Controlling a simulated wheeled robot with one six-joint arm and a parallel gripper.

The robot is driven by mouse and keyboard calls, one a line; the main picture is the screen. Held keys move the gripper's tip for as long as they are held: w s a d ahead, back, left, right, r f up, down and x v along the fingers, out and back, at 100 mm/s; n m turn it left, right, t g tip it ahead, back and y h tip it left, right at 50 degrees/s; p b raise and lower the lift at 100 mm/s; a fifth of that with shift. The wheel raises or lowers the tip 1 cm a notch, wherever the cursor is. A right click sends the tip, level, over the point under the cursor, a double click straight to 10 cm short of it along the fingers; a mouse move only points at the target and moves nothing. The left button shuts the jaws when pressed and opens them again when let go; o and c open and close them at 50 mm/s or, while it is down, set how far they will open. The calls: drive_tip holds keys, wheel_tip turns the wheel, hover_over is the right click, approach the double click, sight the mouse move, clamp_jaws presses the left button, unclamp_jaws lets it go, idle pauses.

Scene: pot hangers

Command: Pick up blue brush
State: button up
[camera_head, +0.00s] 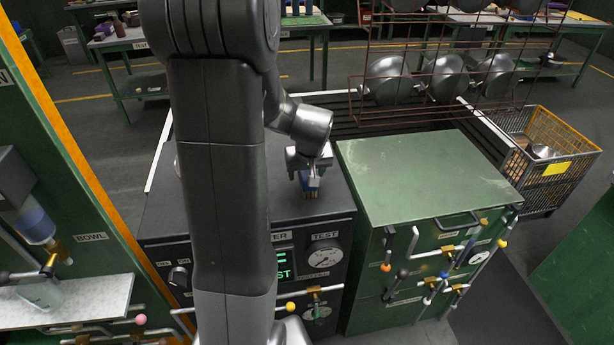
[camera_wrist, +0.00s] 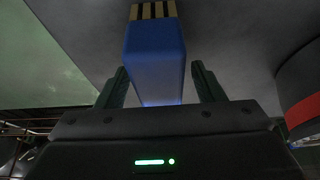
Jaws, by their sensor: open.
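The blue brush (camera_head: 307,184) stands on the dark top of the test cabinet (camera_head: 240,225), its tan bristles downward. My gripper (camera_head: 309,172) is right above it, pointing down. In the wrist view the brush (camera_wrist: 155,60) shows as a blue block with striped tan bristles at its far end. My gripper's two green fingers (camera_wrist: 158,87) stand on either side of the brush's near end, with a visible gap on each side. The gripper is open. My arm hides part of the cabinet top in the head view.
A green cabinet (camera_head: 425,175) with pipes and coloured knobs stands to the right. A wire rack with metal pots (camera_head: 388,80) hangs behind it. A wire basket (camera_head: 550,155) is at far right. A red and black object (camera_wrist: 302,95) is close at right in the wrist view.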

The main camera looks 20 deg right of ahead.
drive_tip(key=shift+f+b, duration=0.25)
drive_tip(key=shift+b, duration=0.15)
drive_tip(key=shift+c, duration=0.4)
drive_tip(key=c, duration=1.1)
drive_tip(key=shift+r, duration=0.1)
drive_tip(key=shift+r+p, duration=0.5)
wheel_tip(320, 180, up, 9)
drive_tip(key=shift+r+b, duration=0.2)
drive_tip(key=shift+b, duration=0.35)
